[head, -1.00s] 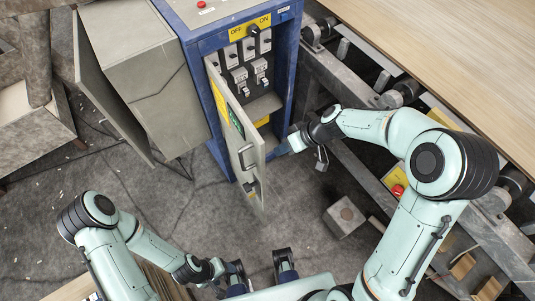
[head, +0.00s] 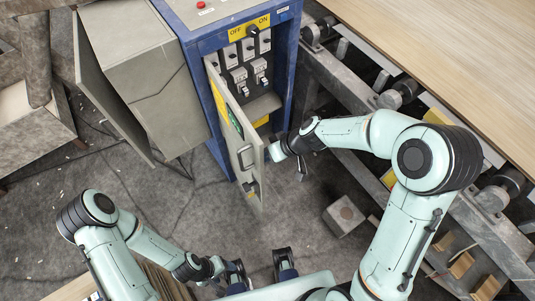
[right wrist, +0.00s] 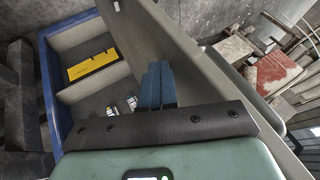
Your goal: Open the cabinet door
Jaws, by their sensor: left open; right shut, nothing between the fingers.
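The blue electrical cabinet (head: 222,128) stands at the upper middle of the head view. Its grey door (head: 238,140) is ajar, with dark handles on its outer face. My right gripper (head: 268,153) is shut and empty, close to the inner side of the door. In the right wrist view its blue fingers (right wrist: 158,84) are together beside the door panel (right wrist: 190,65); whether they touch it I cannot tell. The open cabinet interior with a yellow label (right wrist: 94,66) shows to their left. My left gripper (head: 261,267) is open and empty low in the head view, away from the cabinet.
A roller conveyor (head: 345,95) with a wide veneer sheet (head: 455,65) lies at the right, close to my right arm. A grey box housing (head: 140,70) adjoins the cabinet's left. A small block (head: 343,216) lies on the floor. Floor in front of the door is mostly clear.

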